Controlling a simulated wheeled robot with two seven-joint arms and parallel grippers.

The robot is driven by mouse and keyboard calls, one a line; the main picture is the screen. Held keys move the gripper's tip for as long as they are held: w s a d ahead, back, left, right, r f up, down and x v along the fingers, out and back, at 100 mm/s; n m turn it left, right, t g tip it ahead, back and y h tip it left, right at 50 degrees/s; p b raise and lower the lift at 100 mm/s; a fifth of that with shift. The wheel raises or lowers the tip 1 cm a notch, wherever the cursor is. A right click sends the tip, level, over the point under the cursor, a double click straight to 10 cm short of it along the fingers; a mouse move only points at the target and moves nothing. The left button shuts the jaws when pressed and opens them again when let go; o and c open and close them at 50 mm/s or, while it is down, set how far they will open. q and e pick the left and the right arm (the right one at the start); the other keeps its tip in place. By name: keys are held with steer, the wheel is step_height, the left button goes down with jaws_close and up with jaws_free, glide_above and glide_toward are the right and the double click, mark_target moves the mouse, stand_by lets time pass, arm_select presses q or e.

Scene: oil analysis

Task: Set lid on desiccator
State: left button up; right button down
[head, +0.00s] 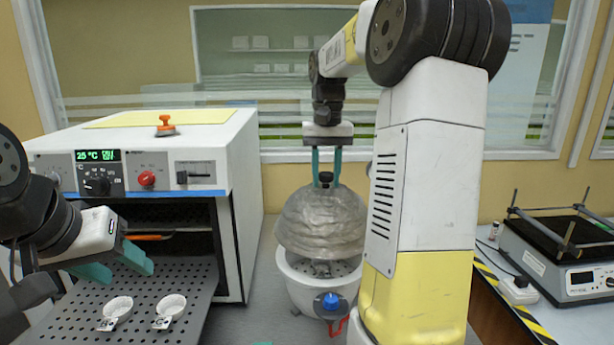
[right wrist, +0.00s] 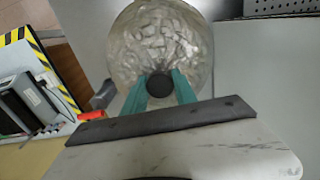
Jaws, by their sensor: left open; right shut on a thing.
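The desiccator lid (head: 322,222) is a translucent grey dome with a dark knob. My right gripper (head: 325,182) is shut on the knob from above. The lid hangs over the white desiccator base (head: 300,288), with a gap showing at the front where the perforated plate and something small inside are visible. The lid also shows in the right wrist view (right wrist: 160,42), with the teal fingers of my right gripper (right wrist: 160,88) on both sides of the dark knob. My left gripper (head: 125,268) is open and empty at the left, above the perforated oven shelf.
A white oven (head: 230,180) stands open at left, with its perforated shelf (head: 75,310) pulled out. Two small white dishes (head: 118,308) (head: 171,306) sit on it. A blue knob (head: 331,301) is on the base's front. A shaker-like device (head: 560,260) stands at far right.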

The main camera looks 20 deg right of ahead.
mark_target(325, 200)
steer(key=shift+w, duration=0.25)
steer(key=shift+f, duration=3.9)
steer(key=c, duration=0.9)
jaws_free()
